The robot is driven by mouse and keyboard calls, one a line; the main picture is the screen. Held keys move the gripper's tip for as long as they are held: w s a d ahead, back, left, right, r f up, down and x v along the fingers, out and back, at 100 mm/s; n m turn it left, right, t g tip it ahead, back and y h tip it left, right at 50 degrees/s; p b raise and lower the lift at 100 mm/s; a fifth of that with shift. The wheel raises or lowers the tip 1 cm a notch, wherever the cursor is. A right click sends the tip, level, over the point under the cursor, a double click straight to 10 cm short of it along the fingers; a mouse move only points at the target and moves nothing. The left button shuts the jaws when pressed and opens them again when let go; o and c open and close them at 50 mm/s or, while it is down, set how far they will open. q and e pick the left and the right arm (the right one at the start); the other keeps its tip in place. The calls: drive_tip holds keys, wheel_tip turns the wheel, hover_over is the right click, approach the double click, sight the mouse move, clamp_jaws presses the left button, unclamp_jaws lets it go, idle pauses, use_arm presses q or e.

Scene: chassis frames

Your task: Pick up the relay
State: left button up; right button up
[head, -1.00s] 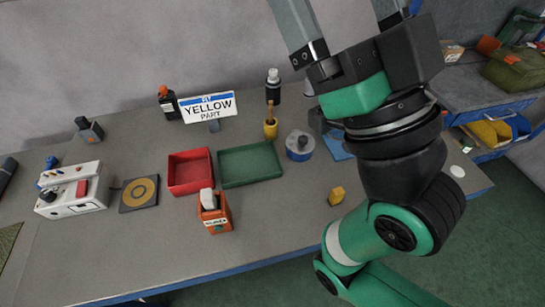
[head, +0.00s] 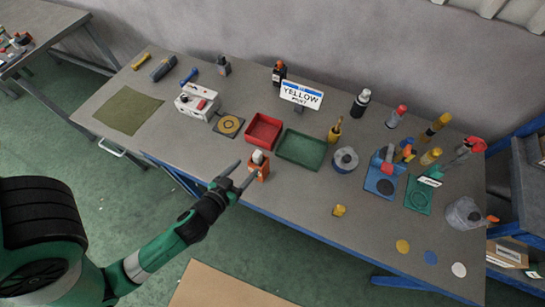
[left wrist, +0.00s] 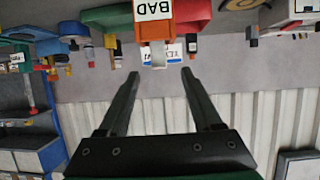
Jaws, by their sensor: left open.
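A small pale block, which I take to be the relay (head: 258,156), stands upright in an orange holder (head: 261,172) near the table's front edge. In the left wrist view the pale block (left wrist: 158,56) and the orange holder (left wrist: 156,30) appear upside down, with a white label reading BAD. My left gripper (head: 247,171) is open and empty, just in front and left of the holder. In the left wrist view its fingertips (left wrist: 160,74) are apart, with the pale block between their lines and beyond them. My right gripper is not in view.
A red tray (head: 263,132) and a green tray (head: 301,149) sit behind the holder. A white control box (head: 196,102) stands left, a blue-grey round part (head: 345,159) right. The table between holder and cube is clear.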

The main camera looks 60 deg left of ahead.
use_arm(q)
drive_tip(key=p+x, duration=0.1)
drive_tip(key=x, duration=1)
drive_tip(key=shift+w+a, duration=0.2)
drive_tip(key=shift+w, duration=0.05)
drive_tip(key=shift+r, duration=0.1)
clamp_jaws()
